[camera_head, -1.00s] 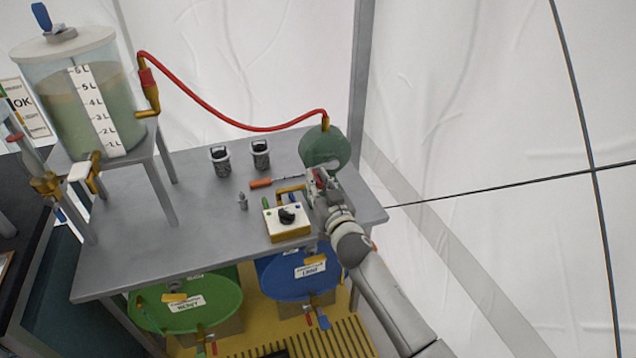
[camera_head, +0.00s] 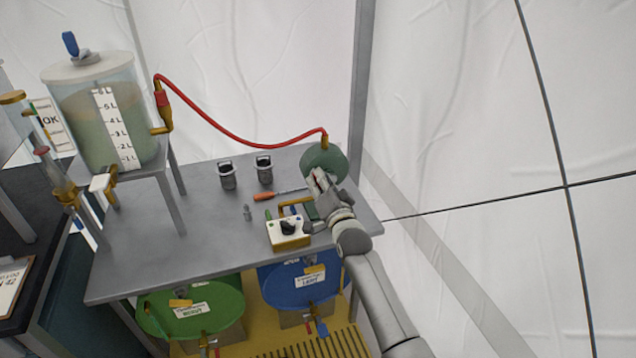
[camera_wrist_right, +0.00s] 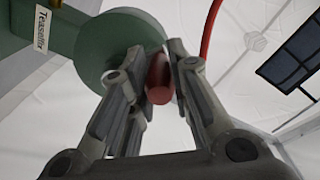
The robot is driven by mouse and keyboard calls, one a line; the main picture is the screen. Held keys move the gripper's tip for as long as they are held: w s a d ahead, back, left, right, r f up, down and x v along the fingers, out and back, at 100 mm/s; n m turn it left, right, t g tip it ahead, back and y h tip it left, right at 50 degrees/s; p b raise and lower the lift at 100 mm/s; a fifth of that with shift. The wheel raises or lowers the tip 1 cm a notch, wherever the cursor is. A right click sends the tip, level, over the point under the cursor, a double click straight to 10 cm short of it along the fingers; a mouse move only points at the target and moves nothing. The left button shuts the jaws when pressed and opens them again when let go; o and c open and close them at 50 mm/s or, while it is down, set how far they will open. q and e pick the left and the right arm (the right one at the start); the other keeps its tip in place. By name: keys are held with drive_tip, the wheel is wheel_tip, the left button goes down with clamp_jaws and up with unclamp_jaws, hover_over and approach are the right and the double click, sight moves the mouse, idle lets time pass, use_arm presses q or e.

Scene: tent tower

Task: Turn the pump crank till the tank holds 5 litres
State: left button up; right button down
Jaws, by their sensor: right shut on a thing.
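The green pump (camera_head: 327,159) stands at the table's far right corner, with a red hose running from it to the tank. My right gripper (camera_head: 318,180) is at the pump's front. In the right wrist view it (camera_wrist_right: 160,75) is shut on the red crank handle (camera_wrist_right: 158,88), beside the pump's green round body (camera_wrist_right: 115,52). In the head view the gripper hides the handle. The clear tank (camera_head: 105,125) stands on a raised stand at the left. Its greenish liquid reaches near the upper marks of the white scale (camera_head: 115,125); the exact level is hard to read. My left gripper is not in view.
On the grey table (camera_head: 190,245) are two dark cups (camera_head: 227,177), an orange-handled screwdriver (camera_head: 264,197) and a white control box with a black knob (camera_head: 288,232). A green drum (camera_head: 195,305) and a blue drum (camera_head: 300,285) stand below. A tent pole rises behind the pump.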

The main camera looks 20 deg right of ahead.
drive_tip(key=d+r+m+p, duration=0.1)
drive_tip(key=m, duration=0.1)
drive_tip(key=shift+d+r+m, duration=0.1)
drive_tip(key=shift+r+m, duration=0.1)
drive_tip(key=shift+m, duration=0.2)
drive_tip(key=d+f+m, duration=0.1)
drive_tip(key=d+m, duration=0.3)
drive_tip(key=m, duration=0.8)
drive_tip(key=d+f+m, duration=0.2)
drive_tip(key=d+m, duration=0.3)
drive_tip(key=m, duration=0.7)
drive_tip(key=shift+w+d+f, duration=0.15)
drive_tip(key=shift+d+f, duration=0.05)
drive_tip(key=shift+f, duration=0.2)
drive_tip(key=c, duration=1.4)
unclamp_jaws()
drive_tip(key=shift+o, duration=0.5)
